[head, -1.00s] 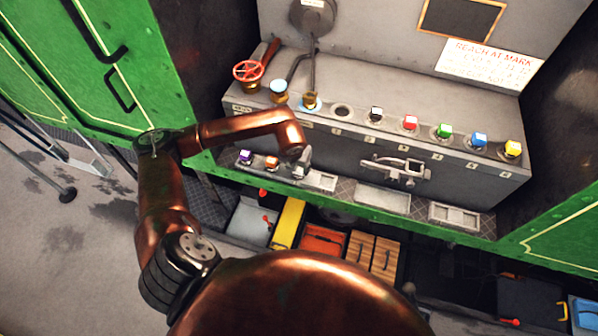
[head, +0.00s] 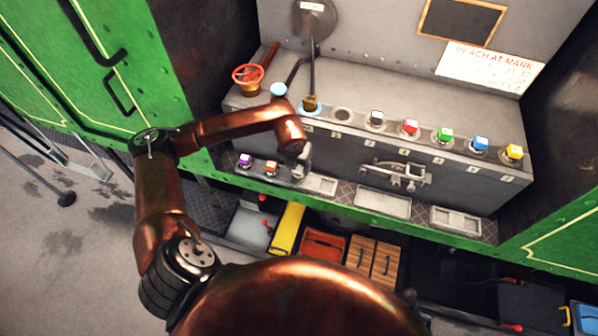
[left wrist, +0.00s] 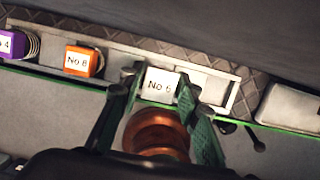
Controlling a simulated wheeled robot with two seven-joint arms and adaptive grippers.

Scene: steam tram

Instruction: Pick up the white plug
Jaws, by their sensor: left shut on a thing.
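The white plug (left wrist: 160,85), a small block labelled "No 6", is at the long metal rack in the left wrist view. My left gripper (left wrist: 157,90) has a finger on each side of it and is shut on it. I cannot tell whether the plug still touches the rack. In the head view my left gripper (head: 301,166) is low at the front of the grey box, and it largely hides the plug. My right gripper is not in view.
An orange plug (left wrist: 83,61) and a purple plug (left wrist: 12,43) stand left of the white one in the rack (left wrist: 215,92). The grey box (head: 340,151) rises behind, with several coloured plugs along its top edge. Bins, including a red one (head: 323,246), are below.

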